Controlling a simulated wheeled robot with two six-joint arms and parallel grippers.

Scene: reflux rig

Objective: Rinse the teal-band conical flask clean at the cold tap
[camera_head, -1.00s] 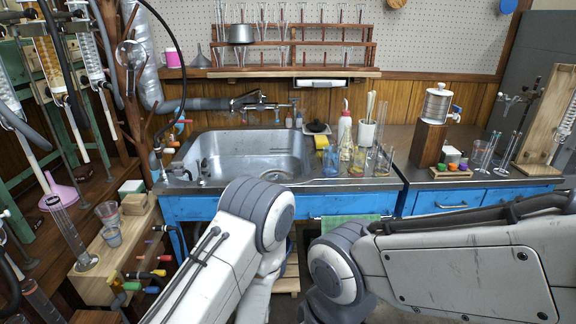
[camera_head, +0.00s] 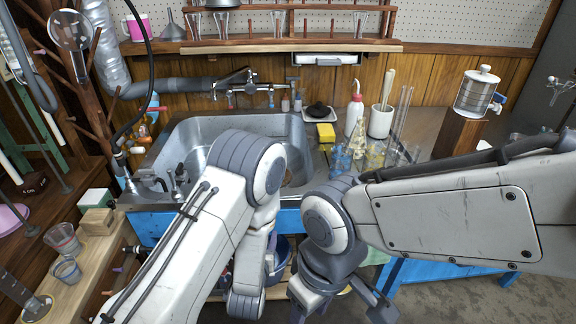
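A group of glassware stands on the counter right of the sink, with bluish glass (camera_head: 340,158) at its left and yellowish glass (camera_head: 375,156) beside it. I cannot single out the teal-band conical flask there. The steel sink (camera_head: 205,132) is partly hidden by my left arm. Wall taps (camera_head: 238,84) are above its back edge, and small fittings (camera_head: 180,178) stand at its left rim. My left arm bends down in front of the sink, and its gripper is not visible. My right forearm points down to the bottom edge, where the gripper end is cut off and its opening is unclear.
A yellow sponge (camera_head: 326,133), a white wash bottle (camera_head: 354,115) and a white pot of tools (camera_head: 380,121) stand behind the glassware. Cups (camera_head: 64,240) stand on a wooden bench at left. A tube rack hangs above.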

